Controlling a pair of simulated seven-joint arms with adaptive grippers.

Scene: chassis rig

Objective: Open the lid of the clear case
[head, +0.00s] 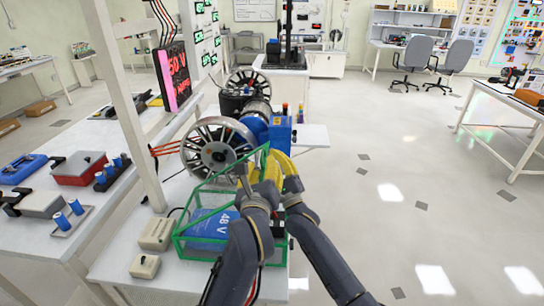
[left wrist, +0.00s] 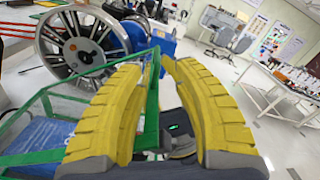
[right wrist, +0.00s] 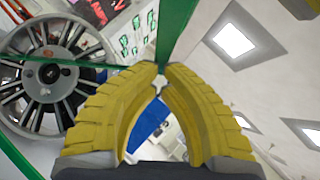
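The clear case (head: 180,241) has green edges and see-through walls. It stands on the white table with a blue 48 V block (head: 212,224) inside. Its green-edged lid (head: 236,163) is tilted up, its raised edge near my grippers. My right gripper (head: 277,155) has its fingertips together on a green bar of the lid, which runs upward between them in the right wrist view (right wrist: 160,70). My left gripper (left wrist: 161,54) is at the same end of the case, with a green upright bar (left wrist: 152,105) showing between its fingers.
A spoked wheel (head: 215,148) and blue motor parts (head: 280,130) stand just behind the case. A white post (head: 135,110) rises at left. Two small beige boxes (head: 157,233) (head: 145,266) lie left of the case.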

